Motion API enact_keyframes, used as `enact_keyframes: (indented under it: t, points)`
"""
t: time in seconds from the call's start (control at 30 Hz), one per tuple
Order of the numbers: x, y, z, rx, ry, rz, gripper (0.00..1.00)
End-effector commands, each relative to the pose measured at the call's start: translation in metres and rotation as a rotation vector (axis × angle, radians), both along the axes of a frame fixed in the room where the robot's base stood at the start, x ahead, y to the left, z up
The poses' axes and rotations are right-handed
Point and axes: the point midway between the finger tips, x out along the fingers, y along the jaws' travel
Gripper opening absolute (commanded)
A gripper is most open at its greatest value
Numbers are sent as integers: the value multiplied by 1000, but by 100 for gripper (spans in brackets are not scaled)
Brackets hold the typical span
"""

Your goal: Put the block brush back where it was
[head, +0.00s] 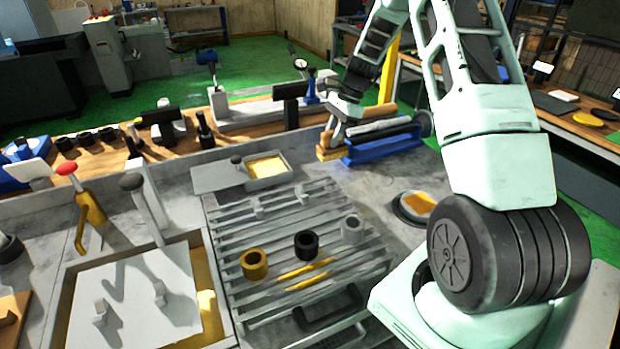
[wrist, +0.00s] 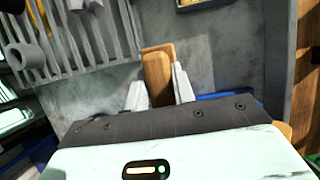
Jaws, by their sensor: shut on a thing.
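The block brush shows as a tan wooden piece (wrist: 157,72) between the two pale fingers of my gripper (wrist: 160,88) in the wrist view. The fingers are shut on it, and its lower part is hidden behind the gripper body. In the head view my gripper (head: 338,130) is at the back of the grey worktop, with tan wood (head: 330,153) just below it. Beside it on the right is a long blue piece (head: 385,148). I cannot tell whether the brush touches the worktop.
A slatted grey plate (head: 235,285) carries a yellow ring (head: 254,264), a black ring (head: 306,245) and a grey ring (head: 352,229). A shallow tray (head: 268,170) lies left of my gripper. A round dish (head: 414,207) lies to the right. A wooden shelf with tools runs behind.

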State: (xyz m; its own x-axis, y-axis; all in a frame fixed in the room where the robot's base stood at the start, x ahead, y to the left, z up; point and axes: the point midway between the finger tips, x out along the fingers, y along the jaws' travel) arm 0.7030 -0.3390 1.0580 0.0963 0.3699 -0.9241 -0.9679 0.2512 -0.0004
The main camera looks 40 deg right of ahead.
Motion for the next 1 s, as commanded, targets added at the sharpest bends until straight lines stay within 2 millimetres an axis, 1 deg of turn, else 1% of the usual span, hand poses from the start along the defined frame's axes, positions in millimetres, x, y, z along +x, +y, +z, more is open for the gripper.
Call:
enact_keyframes:
  t: [0.1, 0.2, 0.37, 0.5, 0.6, 1.0]
  points:
    - [-1, 0, -20, 4, 5, -3, 4]
    - [-1, 0, -35, 3, 3, -2, 4]
    - [-1, 1, -49, 4, 3, -1, 4]
    - [-1, 1, -71, 4, 4, 0, 4]
    - [-1, 1, -81, 3, 2, -1, 4]
    - [0, 1, -89, 1, 0, 0, 4]
